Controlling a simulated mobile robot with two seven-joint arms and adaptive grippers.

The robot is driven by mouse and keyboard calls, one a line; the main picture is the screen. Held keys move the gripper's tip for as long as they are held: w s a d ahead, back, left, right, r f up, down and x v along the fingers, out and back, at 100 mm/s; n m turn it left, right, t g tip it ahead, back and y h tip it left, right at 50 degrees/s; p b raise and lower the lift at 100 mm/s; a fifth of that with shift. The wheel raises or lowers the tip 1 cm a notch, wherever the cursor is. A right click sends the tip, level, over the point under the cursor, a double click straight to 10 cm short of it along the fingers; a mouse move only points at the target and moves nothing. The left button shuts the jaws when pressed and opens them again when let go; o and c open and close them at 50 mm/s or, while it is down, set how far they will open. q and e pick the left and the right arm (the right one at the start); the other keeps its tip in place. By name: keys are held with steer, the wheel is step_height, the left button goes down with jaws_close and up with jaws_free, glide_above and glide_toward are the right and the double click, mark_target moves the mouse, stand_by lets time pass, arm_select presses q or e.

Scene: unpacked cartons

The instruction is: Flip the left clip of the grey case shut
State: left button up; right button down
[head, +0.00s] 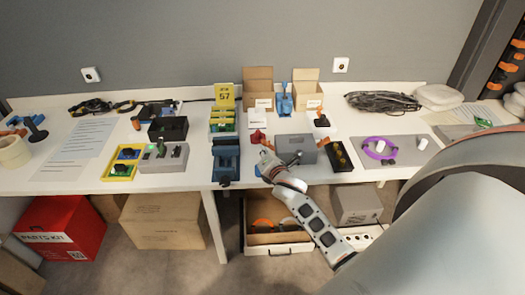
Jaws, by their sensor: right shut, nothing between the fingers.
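The grey case (296,144) stands on the white bench, near its front edge and right of the middle. It looks closed from here. My right gripper (265,154) is at the case's left front side, low over the bench, shut with nothing in it. I cannot tell whether it touches the case. A small dark part shows at the case's front, too small to identify. The left clip cannot be made out at this size; the gripper and wrist cover part of that area. My left gripper is not in view.
A blue vise (226,160) stands left of my right gripper, and a red object (257,137) lies just behind it. A black tray (340,155) with yellow items is right of the case. A purple ring (379,148) lies on a grey mat (408,157) farther right.

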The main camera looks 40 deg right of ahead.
mark_target(270, 146)
steer(key=shift+s+d+r+m+t+p, duration=0.2)
steer(key=shift+d+r+m+t+p, duration=0.25)
steer(key=shift+m, duration=0.45)
steer(key=m+t, duration=0.1)
steer(key=m, duration=0.1)
steer(key=d+r+m+y, duration=0.1)
steer(key=m, duration=0.1)
steer(key=shift+s+d+r+t+b, duration=0.1)
steer(key=shift+s+r+t+b, duration=0.05)
steer(key=shift+s+t+b, duration=0.25)
steer(key=shift+s, duration=0.15)
